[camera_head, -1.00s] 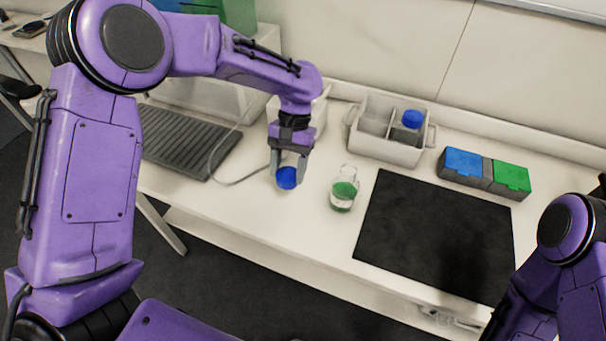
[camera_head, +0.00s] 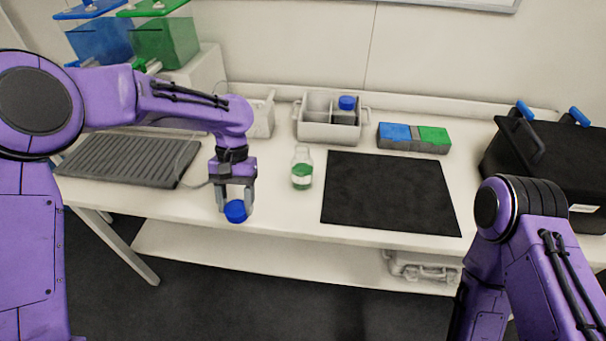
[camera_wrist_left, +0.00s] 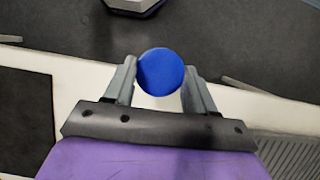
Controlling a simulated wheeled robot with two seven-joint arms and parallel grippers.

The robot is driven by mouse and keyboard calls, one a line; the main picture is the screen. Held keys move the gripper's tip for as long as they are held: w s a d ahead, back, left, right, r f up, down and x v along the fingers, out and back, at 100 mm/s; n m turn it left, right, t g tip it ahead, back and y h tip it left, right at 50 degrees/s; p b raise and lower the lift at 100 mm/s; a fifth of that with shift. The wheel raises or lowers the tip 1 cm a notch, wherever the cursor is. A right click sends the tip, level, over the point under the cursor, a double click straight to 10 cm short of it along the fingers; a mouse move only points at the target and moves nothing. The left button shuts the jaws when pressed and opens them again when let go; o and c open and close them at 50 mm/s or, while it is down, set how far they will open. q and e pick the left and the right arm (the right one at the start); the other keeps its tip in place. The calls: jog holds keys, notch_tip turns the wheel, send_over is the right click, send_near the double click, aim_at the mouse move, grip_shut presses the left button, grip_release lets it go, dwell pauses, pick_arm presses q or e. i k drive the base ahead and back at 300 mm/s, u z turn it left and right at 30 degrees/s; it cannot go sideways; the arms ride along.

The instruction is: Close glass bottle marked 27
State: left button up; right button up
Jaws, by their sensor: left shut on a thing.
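A clear glass bottle (camera_head: 301,168) with green liquid stands upright and uncapped on the white bench; its number is too small to read. My left gripper (camera_head: 236,205) is shut on a blue cap (camera_head: 236,212), held between its fingertips to the left of the bottle and nearer the bench's front edge. In the left wrist view the blue cap (camera_wrist_left: 161,72) sits between the two grey fingers. My right arm shows at the right, but its gripper is out of view.
A black mat (camera_head: 390,190) lies right of the bottle. A grey divided crate (camera_head: 312,133) behind holds a blue-capped bottle (camera_head: 346,105). A blue and green box (camera_head: 414,147), a black case (camera_head: 545,165) and a ribbed grey rack (camera_head: 130,163) stand around. Bench between gripper and bottle is clear.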

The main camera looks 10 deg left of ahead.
aim_at(302, 164)
jog(key=z, duration=2.7)
jog(key=k, duration=1.1)
jog(key=u, duration=2)
